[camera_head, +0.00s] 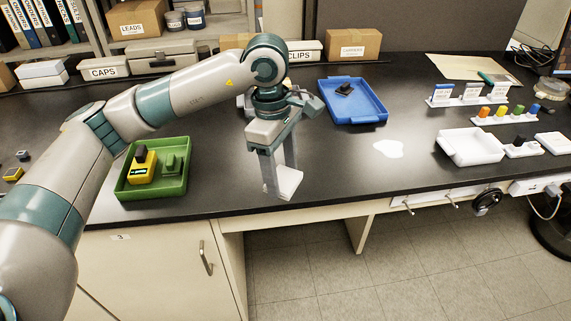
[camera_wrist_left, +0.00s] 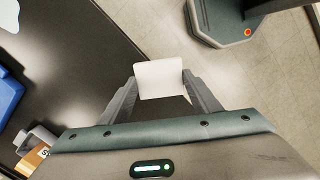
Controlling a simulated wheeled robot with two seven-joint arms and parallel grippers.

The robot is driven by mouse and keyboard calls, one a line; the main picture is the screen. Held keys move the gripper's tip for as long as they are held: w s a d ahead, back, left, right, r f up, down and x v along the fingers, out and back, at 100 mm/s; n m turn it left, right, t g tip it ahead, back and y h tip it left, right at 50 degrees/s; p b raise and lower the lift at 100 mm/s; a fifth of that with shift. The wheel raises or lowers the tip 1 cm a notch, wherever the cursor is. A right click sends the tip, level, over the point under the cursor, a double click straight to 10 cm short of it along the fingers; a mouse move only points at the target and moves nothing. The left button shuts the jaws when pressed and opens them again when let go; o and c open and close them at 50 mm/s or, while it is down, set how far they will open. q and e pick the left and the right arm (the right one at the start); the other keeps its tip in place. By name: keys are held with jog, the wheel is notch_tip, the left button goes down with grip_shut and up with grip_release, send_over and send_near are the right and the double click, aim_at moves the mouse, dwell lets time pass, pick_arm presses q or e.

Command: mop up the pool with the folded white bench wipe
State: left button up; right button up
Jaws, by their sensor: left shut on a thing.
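The folded white bench wipe (camera_head: 287,181) is held between the fingertips of my left gripper (camera_head: 281,180), near the front edge of the black bench. In the left wrist view the wipe (camera_wrist_left: 159,79) is a pale square gripped at its sides by the two fingers of the left gripper (camera_wrist_left: 160,90). The pool (camera_head: 388,149) is a small white puddle on the bench, right of the gripper and in front of the blue tray. Part of the pool (camera_wrist_left: 9,33) also shows at the left wrist view's top left corner. My right gripper is not in view.
A blue tray (camera_head: 372,115) with a dark object stands behind the pool. A green tray (camera_head: 181,191) with a yellow device is at left. A white tray (camera_head: 446,149) and a rack of coloured items (camera_head: 503,117) are at right. The bench around the pool is clear.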

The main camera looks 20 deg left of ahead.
pick_arm(q)
jog(key=shift+s+a+f+m, duration=0.1)
jog(key=shift+s+f+m, duration=0.2)
jog(key=shift+m, duration=0.2)
jog(key=s+a+f+m, duration=0.2)
jog(key=s+f+m, duration=0.1)
jog(key=m, duration=0.4)
jog(key=s+a+f+m+g+y, duration=0.1)
jog(key=s+a+f+m, duration=0.1)
jog(key=s+m, duration=0.3)
jog(key=f+m, duration=0.1)
jog(key=m, duration=0.2)
jog(key=shift+f, duration=0.4)
